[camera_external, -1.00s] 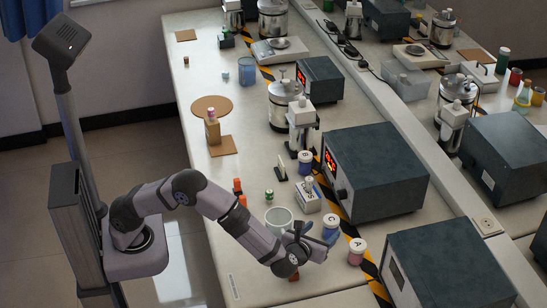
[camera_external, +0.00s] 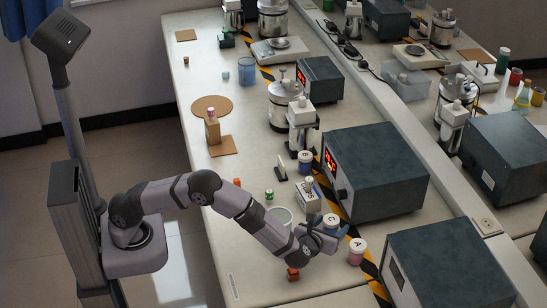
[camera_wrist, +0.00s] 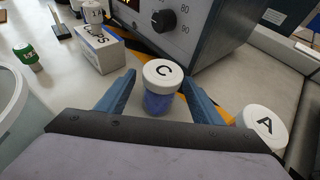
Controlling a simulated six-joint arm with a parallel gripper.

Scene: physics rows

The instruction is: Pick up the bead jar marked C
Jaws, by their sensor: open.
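The bead jar marked C (camera_wrist: 158,104) has a white lid with a black C and blue contents. It stands upright in the wrist view, between the two blue fingers of my gripper (camera_wrist: 158,76). The fingers are open, one on each side, with a visible gap to the jar. In the external view, my gripper (camera_external: 322,238) is at the jar, whose white lid (camera_external: 331,220) shows while most of its body is hidden. The jar marked A (camera_wrist: 262,128) stands to the right, close to the right finger; it also shows in the external view (camera_external: 356,251).
A dark control box with a knob (camera_wrist: 185,25) stands behind jar C. A small white box (camera_wrist: 97,52), a green-topped vial (camera_wrist: 28,58) and a clear beaker (camera_wrist: 12,95) are on the left. An orange block (camera_external: 292,274) lies near my wrist. Another lidded jar (camera_external: 305,160) stands farther back.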

